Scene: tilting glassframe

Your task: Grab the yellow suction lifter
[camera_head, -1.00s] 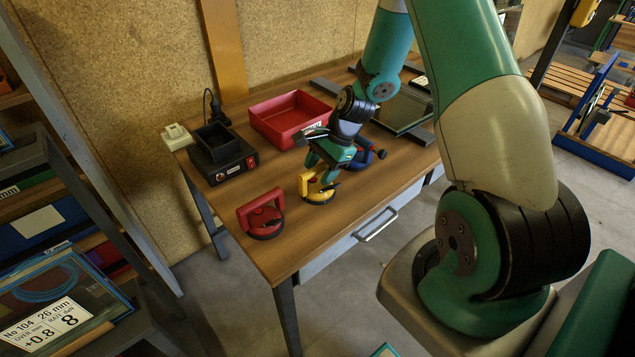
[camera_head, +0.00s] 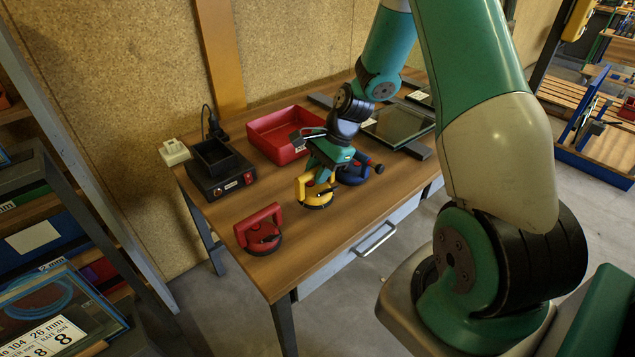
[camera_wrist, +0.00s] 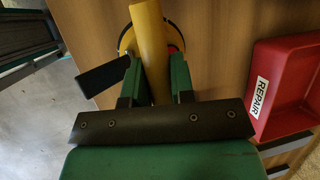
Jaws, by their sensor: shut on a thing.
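The yellow suction lifter (camera_head: 316,194) stands on the wooden table (camera_head: 290,240), between a red lifter (camera_head: 259,230) and a blue lifter (camera_head: 353,172). My gripper (camera_head: 322,172) is above the yellow lifter, pointing down, with its fingers at the lifter's handle. In the wrist view, the yellow handle (camera_wrist: 150,50) runs between the two green fingers of my gripper (camera_wrist: 155,85), which are shut on it. The lifter's round base shows partly behind the handle. A black lever sticks out to the left in the wrist view.
A red bin (camera_head: 283,128) labelled REPAIR stands behind, and in the wrist view (camera_wrist: 288,85) at right. A black box device (camera_head: 218,165) is at the left back. Glass panes (camera_head: 397,125) lie at the right back. The table's front edge is close to the lifters.

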